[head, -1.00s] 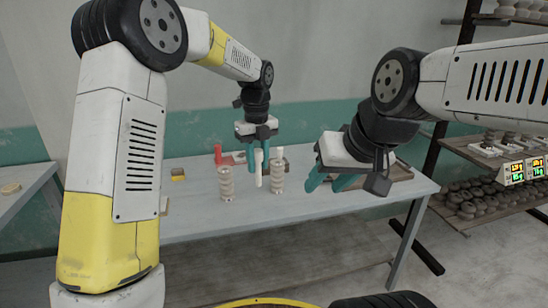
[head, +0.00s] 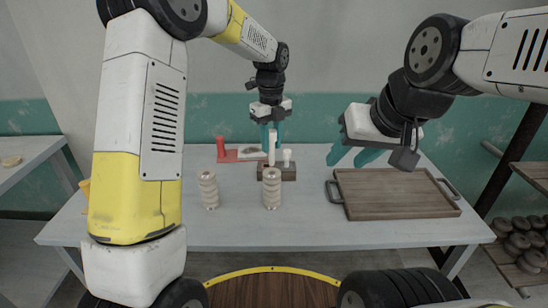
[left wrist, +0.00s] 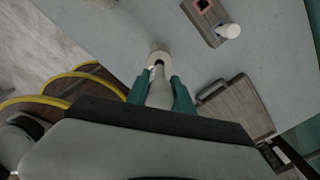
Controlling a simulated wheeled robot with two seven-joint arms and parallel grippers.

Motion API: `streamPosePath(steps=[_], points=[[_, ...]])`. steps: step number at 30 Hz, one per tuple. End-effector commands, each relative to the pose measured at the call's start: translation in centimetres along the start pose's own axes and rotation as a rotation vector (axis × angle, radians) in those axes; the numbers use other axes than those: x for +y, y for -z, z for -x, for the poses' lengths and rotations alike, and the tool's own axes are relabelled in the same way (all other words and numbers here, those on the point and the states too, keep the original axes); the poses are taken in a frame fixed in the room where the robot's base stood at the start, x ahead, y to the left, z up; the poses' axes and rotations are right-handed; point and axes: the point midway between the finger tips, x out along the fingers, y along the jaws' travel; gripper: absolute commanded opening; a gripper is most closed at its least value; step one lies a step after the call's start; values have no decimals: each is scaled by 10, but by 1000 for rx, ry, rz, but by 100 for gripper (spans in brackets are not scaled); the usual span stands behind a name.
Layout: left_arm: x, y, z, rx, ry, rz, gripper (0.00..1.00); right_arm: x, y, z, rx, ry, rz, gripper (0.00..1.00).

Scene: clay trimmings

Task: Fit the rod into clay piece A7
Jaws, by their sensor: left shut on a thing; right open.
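Two pale ribbed clay pieces stand upright on the table in the head view, a left one (head: 208,190) and a right one (head: 272,190). No label is readable, so I cannot tell which is A7. My left gripper (head: 271,140) points down, shut on a white rod (head: 272,150) held upright. The rod's lower end appears at the right clay piece's top. In the left wrist view the rod (left wrist: 160,94) lines up with that piece's ring-shaped top (left wrist: 160,58) and dark hole; I cannot tell whether the tip is inside. My right gripper (head: 356,156) is open and empty.
A wooden block (head: 287,173) with a white peg (head: 287,157) stands behind the right clay piece. A red object (head: 221,148) is at the back left. A wooden tray (head: 395,195) with handles lies at the right. The table's front middle is clear.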

Motion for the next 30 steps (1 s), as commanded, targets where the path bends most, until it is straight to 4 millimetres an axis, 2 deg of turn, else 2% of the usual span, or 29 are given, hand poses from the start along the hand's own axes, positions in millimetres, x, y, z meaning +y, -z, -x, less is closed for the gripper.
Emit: streamPosePath(steps=[14, 27, 28, 30], points=[[0, 1, -63, 1, -1, -2, 0, 0, 0, 0, 0, 0, 0, 42], [0, 1, -70, 1, 0, -2, 0, 0, 0, 0, 0, 0, 0, 42], [0, 1, -70, 0, 0, -2, 34, 0, 0, 0, 0, 0, 0, 42], [0, 1, -69, 0, 0, -2, 48, 0, 0, 0, 0, 0, 0, 42]])
